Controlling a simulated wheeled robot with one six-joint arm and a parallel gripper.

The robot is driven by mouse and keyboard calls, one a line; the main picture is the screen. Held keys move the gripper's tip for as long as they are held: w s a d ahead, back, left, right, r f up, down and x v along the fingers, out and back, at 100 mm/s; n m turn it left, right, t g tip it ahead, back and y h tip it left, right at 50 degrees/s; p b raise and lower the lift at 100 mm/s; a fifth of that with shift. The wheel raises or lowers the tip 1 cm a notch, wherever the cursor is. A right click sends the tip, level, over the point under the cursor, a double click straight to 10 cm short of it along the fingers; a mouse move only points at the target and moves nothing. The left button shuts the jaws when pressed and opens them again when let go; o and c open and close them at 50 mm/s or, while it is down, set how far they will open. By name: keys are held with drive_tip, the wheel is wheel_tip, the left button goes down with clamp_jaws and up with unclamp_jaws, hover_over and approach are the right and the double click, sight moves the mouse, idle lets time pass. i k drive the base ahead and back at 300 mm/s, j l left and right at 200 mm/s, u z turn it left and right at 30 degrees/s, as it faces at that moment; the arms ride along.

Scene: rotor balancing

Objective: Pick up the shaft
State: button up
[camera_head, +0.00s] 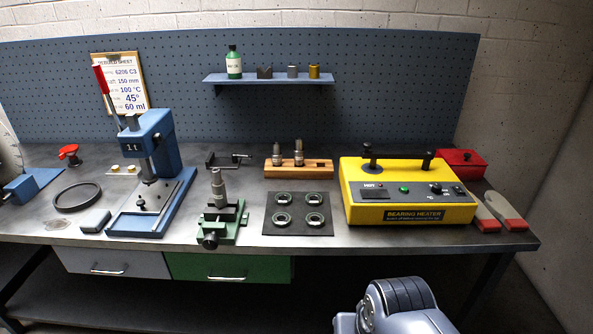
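A stepped grey metal shaft (218,186) stands upright in a small green vise (236,228) at the front middle of the bench. Two shorter stepped metal pieces, one grey (276,155) and one with a brownish top (299,153), stand in a wooden block (316,171) behind it. I cannot tell for certain which of these the task's shaft is. A grey part of my arm shows at the bottom, in front of the bench. My gripper is not in view, and nothing of mine is at the shaft.
A blue arbor press (159,135) stands left of the vise. A dark mat (297,228) with several bearing rings lies right of it. A yellow bearing heater (408,212) stands farther right, beside a red box (461,160). A blue shelf (268,79) hangs above.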

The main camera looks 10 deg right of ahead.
sight(217, 184)
drive_tip(key=i+j+u, duration=0.3)
drive_tip(key=i, duration=0.15)
drive_tip(key=i+j+u, duration=0.25)
drive_tip(key=i, duration=0.2)
drive_tip(key=i+u, duration=0.3)
drive_tip(key=i, duration=0.15)
